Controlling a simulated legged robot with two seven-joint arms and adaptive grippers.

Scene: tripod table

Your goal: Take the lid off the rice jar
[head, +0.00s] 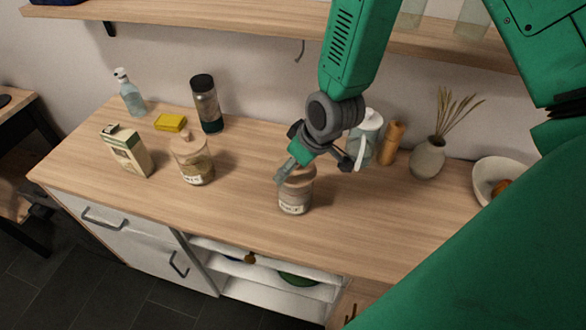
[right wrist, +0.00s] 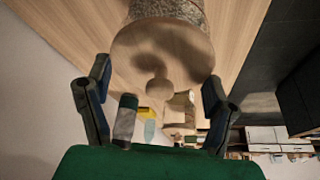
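A glass jar (head: 295,196) with a wooden lid and a white label stands upright near the middle of the counter. Its label is too small to read surely. My right gripper (head: 312,168) is over this jar and partly hides its top. In the right wrist view, the round wooden lid (right wrist: 185,48) with its knob (right wrist: 159,88) sits on the jar. The fingers of my right gripper (right wrist: 157,90) are spread on either side of the knob, with a gap to it. A second lidded jar (head: 194,165), also labelled, stands to the left. My left gripper is not in view.
On the counter (head: 240,215) are a carton (head: 127,152), spray bottle (head: 130,94), yellow sponge (head: 170,123), dark-topped tumbler (head: 206,105), white-topped pitcher (head: 368,130), wooden mill (head: 391,143), vase (head: 428,158) and bowl (head: 488,177). A shelf (head: 225,12) runs above. Clear counter lies between the two jars.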

